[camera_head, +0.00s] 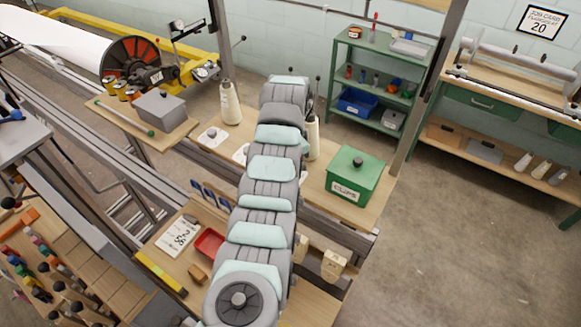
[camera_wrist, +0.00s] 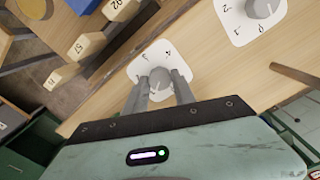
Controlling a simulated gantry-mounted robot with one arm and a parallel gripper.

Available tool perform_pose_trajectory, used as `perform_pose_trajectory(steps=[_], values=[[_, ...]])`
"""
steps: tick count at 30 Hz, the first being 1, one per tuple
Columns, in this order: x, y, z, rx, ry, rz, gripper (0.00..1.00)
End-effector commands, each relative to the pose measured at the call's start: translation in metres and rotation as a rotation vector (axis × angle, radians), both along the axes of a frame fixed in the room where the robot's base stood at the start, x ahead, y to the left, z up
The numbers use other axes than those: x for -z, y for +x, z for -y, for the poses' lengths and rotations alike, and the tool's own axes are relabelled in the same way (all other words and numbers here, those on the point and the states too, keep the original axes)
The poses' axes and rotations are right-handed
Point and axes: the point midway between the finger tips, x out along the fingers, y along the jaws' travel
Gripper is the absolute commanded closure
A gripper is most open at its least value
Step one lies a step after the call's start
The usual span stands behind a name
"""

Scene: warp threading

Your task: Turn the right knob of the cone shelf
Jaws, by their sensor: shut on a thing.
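In the wrist view, my gripper (camera_wrist: 160,88) has its two grey fingers on either side of a grey knob (camera_wrist: 160,78) and is shut on it. The knob stands on a white dial plate (camera_wrist: 146,66) with printed numbers, fixed to the light wood cone shelf (camera_wrist: 200,75). A second knob (camera_wrist: 262,8) on its own white plate is farther up and right. In the head view, the cone shelf (camera_head: 375,195) runs behind my arm. A white dial plate (camera_head: 212,137) shows left of the arm. My gripper and the held knob are hidden there.
In the head view, a white cone (camera_head: 230,103) stands left of my arm and another (camera_head: 313,138) close on its right. A green clips box (camera_head: 353,175) sits farther right on the shelf. Numbered wooden blocks (camera_wrist: 88,45) lie beside the shelf edge in the wrist view.

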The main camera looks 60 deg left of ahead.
Motion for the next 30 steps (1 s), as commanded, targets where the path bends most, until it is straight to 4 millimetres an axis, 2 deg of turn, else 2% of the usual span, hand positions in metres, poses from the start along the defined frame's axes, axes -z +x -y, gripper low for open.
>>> perform_pose_trajectory(steps=[13, 14, 15, 22, 30], values=[[-0.0003, 0.0008, 0.0001, 0.01, 0.0, 0.002, 1.0], [-0.0003, 0.0008, 0.0001, 0.01, 0.0, 0.002, 0.68], [-0.0002, 0.0007, 0.0001, 0.01, 0.0, 0.002, 0.65], [-0.0001, 0.0003, 0.0001, 0.009, 0.0, 0.001, 0.47], [-0.0017, 0.0004, -0.0001, 0.009, 0.0, 0.001, 0.47]])
